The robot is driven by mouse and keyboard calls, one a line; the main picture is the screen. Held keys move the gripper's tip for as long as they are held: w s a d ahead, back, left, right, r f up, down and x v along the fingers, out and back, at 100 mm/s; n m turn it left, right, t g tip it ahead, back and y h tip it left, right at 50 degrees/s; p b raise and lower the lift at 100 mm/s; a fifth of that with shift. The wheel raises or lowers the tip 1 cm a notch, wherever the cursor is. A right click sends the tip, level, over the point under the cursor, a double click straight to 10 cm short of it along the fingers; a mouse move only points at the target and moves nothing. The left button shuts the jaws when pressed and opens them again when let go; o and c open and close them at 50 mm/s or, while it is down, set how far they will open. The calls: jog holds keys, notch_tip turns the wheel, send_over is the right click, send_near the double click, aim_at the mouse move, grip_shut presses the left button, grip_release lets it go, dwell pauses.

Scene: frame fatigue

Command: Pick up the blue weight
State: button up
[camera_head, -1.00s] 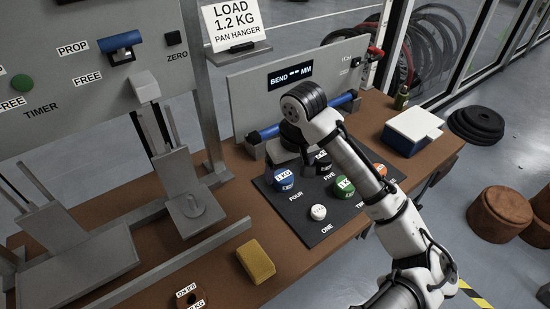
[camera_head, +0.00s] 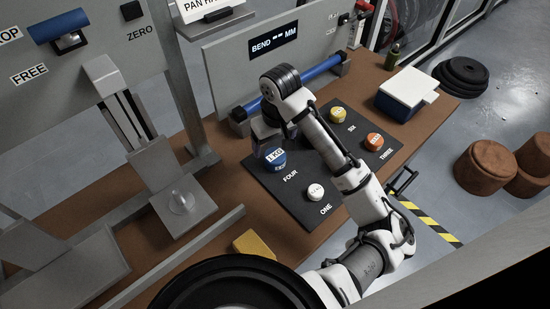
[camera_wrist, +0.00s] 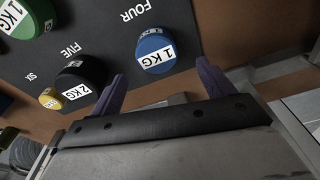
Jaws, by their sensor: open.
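The blue weight (camera_head: 274,158) with a white 1 KG label stands upright on the black mat (camera_head: 292,203), by the word FOUR. In the wrist view the blue weight (camera_wrist: 155,50) lies beyond my gripper (camera_wrist: 157,85), close to the right fingertip and between the lines of the two fingers. My gripper (camera_head: 266,138) is open and empty, above and just behind the blue weight in the head view. Its fingers are mostly hidden there by my wrist.
On the mat are a white weight (camera_head: 315,192), an orange one (camera_head: 374,141), a yellow one (camera_head: 338,114), a black 2 KG one (camera_wrist: 82,77) and a green one (camera_wrist: 28,18). A blue bar (camera_head: 318,70) runs behind. A yellow block (camera_head: 254,245) lies in front.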

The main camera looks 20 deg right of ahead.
aim_at(275, 155)
jog(key=shift+w+d+f+p, duration=0.1)
jog(key=shift+f+p, duration=0.35)
jog(key=shift+f, duration=1.05)
jog(key=shift+d+f+p, duration=0.1)
jog(key=shift+f+p, duration=0.3)
jog(key=shift+f, duration=1.1)
jog(key=c, duration=1.7)
grip_shut()
jog(key=shift+r, duration=0.2)
